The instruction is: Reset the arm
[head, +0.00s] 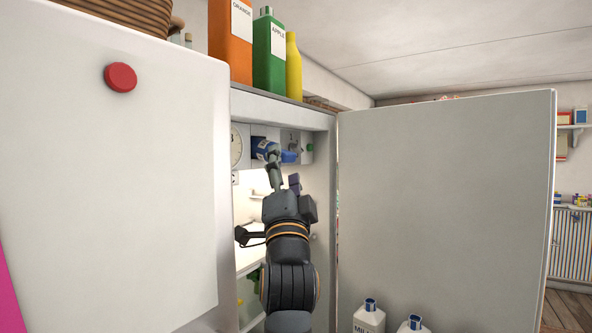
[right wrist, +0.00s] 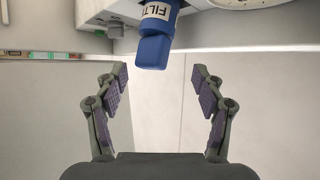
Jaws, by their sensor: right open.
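My right arm reaches into an open white fridge (head: 325,150). My right gripper (head: 284,170) is near the upper back of the compartment. In the right wrist view the right gripper (right wrist: 160,72) is open, with nothing between its pads. A blue filter (head: 264,147) with a white label sits at the upper back panel. It also shows in the right wrist view (right wrist: 153,52), with its blue end just above and between the fingertips. It looks apart from both fingers, and its upper part is cut off by the frame. My left gripper is not in view.
The open fridge door (head: 440,190) stands on the right, with white bottles (head: 369,318) low on its inside. A closed white door with a red magnet (head: 121,77) is on the left. Orange (head: 231,45), green (head: 269,55) and yellow (head: 293,68) containers stand on top. A round dial (head: 236,147) is beside the filter.

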